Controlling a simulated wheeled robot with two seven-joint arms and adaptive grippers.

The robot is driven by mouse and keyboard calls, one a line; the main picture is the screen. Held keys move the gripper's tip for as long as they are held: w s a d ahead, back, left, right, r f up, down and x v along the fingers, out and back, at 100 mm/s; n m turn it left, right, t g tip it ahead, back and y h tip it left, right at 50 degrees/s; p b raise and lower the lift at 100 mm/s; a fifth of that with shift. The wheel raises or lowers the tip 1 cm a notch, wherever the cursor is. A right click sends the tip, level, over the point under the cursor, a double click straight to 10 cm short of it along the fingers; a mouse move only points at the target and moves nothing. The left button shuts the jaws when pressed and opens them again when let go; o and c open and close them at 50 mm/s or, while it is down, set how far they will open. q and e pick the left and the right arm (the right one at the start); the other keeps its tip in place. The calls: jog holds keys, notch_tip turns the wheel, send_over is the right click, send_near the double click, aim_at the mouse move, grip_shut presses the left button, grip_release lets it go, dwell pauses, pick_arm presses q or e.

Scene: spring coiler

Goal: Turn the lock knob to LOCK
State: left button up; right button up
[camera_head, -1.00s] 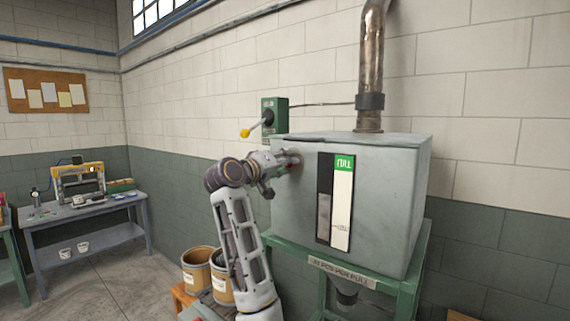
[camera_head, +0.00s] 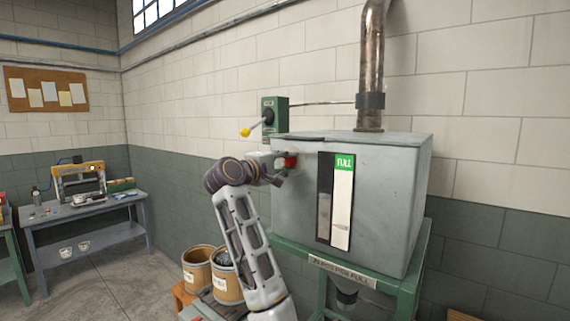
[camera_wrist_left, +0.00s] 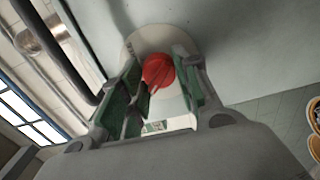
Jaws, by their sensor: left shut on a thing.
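The red lock knob (camera_head: 291,160) is on the front face of the grey cabinet (camera_head: 380,200), near its upper left corner. In the left wrist view the knob (camera_wrist_left: 157,70) sits in front of a round pale plate (camera_wrist_left: 188,42). My left gripper (camera_head: 282,166) is at the knob, with a green-padded finger on either side, and is shut on it. Any LOCK lettering is too small or hidden to read. My right gripper is not in view.
A green box with a yellow-tipped lever (camera_head: 246,132) is on the wall left of the cabinet. A metal pipe (camera_head: 371,60) rises from the cabinet top. Two buckets (camera_head: 197,268) stand below my left arm. A workbench (camera_head: 85,215) is at the far left.

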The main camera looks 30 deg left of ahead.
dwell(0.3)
pick_arm(q)
jog(key=o, duration=1)
jog(key=shift+a, duration=0.1)
jog(key=shift+s, duration=1.05)
jog(key=s, duration=1)
jog(key=shift+a, duration=0.45)
jog(key=shift+w+f, duration=0.1)
jog(key=shift+f, duration=0.05)
